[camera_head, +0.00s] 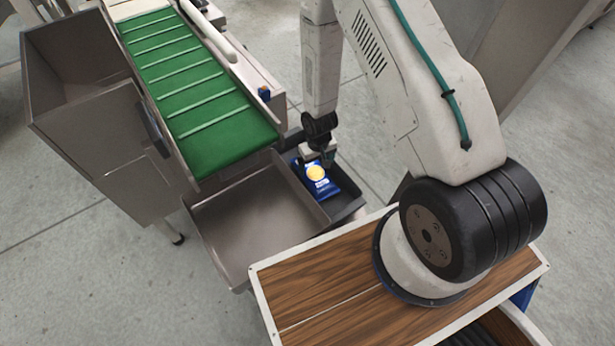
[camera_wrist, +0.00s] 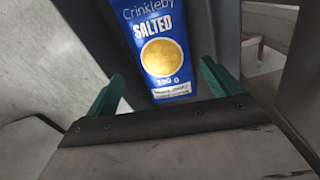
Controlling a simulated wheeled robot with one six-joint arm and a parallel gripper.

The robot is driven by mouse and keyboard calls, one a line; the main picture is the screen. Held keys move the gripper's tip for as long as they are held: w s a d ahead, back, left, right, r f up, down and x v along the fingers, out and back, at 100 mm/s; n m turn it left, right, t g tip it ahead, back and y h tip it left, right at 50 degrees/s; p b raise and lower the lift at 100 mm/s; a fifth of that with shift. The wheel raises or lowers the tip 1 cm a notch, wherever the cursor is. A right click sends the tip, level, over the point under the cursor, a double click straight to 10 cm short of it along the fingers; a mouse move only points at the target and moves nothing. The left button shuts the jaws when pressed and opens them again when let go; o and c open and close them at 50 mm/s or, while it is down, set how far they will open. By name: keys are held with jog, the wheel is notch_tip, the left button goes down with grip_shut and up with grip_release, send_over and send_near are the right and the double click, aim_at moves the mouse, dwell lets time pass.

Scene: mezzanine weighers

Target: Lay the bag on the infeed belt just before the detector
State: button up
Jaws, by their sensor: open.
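The blue bag (camera_head: 316,178), with a yellow disc on its front, lies in a dark tray (camera_head: 345,205) to the right of a steel bin. In the wrist view the bag (camera_wrist: 160,45) shows the words "Crinkleby SALTED" and its top is cut off by the frame. My gripper (camera_head: 318,158) is over the tray, at the bag's far end. Its two green fingers (camera_wrist: 165,88) are apart, one on each side of the bag's lower end; I cannot tell whether they touch it. The green cleated belt (camera_head: 195,90) runs up and away to the left. I cannot make out a detector.
An empty steel bin (camera_head: 205,215) sits at the belt's near end. A tall steel hopper (camera_head: 75,100) stands left of the belt. A white rail (camera_head: 215,40) runs along the belt's right side. A wood-topped surface (camera_head: 320,285) is in front, under my arm's base.

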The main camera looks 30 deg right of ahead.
aim_at(317, 173)
jog(key=f, duration=0.7)
jog(key=shift+s+d, duration=0.1)
jog(key=shift+s, duration=0.15)
jog(key=c, duration=0.7)
jog(key=shift+r, duration=0.1)
